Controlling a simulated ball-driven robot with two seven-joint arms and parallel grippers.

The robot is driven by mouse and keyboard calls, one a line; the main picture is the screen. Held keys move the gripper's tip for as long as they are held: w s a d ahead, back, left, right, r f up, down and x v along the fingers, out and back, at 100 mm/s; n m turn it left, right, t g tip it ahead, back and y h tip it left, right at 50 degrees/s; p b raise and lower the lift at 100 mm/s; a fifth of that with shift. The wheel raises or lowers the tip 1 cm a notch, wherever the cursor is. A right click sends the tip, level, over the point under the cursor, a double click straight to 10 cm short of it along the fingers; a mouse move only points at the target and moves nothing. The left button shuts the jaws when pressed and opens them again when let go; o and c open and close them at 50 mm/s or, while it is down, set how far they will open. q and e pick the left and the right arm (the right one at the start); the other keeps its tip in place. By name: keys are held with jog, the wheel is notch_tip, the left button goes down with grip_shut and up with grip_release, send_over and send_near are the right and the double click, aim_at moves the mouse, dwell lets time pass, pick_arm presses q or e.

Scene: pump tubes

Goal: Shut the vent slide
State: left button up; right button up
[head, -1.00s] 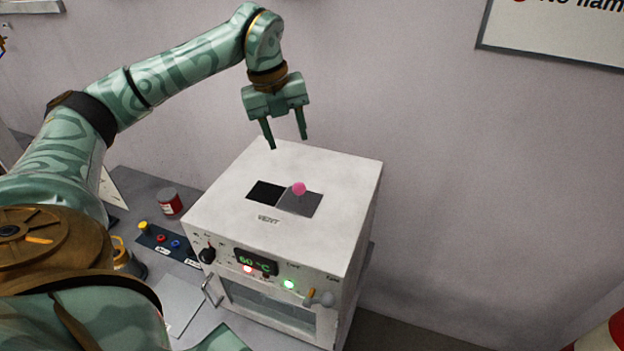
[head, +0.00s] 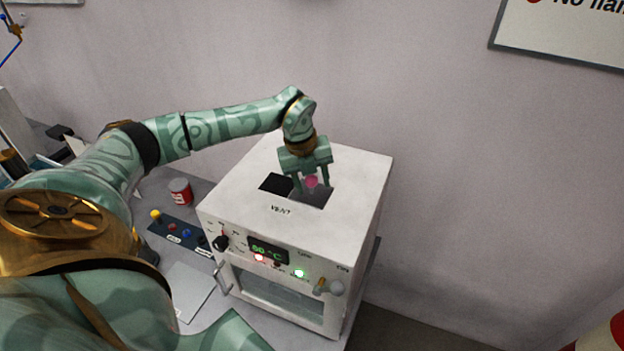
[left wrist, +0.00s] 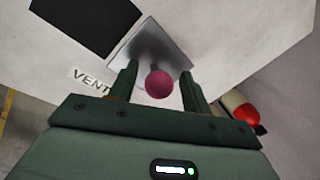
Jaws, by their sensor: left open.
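The vent slide, a grey metal plate (head: 314,197), lies in the top of the white oven (head: 350,190). It covers the right part of the vent opening, and a black gap (head: 276,184) shows on the left. A pink ball knob (head: 311,182) stands on the plate. My left gripper (head: 311,184) points down over the plate, open, with a finger on each side of the knob. In the left wrist view the knob (left wrist: 159,84) shows between the two fingertips, apart from both. My right gripper is not in view.
The oven front carries a lit display (head: 268,251), lamps, a black dial and a door handle. A red can (head: 180,191) and a panel of coloured buttons (head: 178,236) stand left of the oven. The wall is close behind. The air right of the oven is free.

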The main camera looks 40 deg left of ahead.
pick_arm(q)
grip_shut()
jog(key=s+a, duration=0.1)
jog(key=a, duration=0.2)
jog(key=s+a, duration=0.1)
jog(key=a, duration=0.2)
jog(key=s+a, duration=0.1)
jog(key=a, duration=0.2)
jog(key=shift+b, duration=0.4)
jog(key=shift+w+r, duration=0.1)
jog(key=shift+w, duration=0.05)
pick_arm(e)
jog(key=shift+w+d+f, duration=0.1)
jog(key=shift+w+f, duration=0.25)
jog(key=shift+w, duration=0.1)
pick_arm(q)
jog(key=shift+c, duration=0.3)
grip_release()
jog(key=shift+o, duration=0.3)
jog(key=shift+a, duration=0.15)
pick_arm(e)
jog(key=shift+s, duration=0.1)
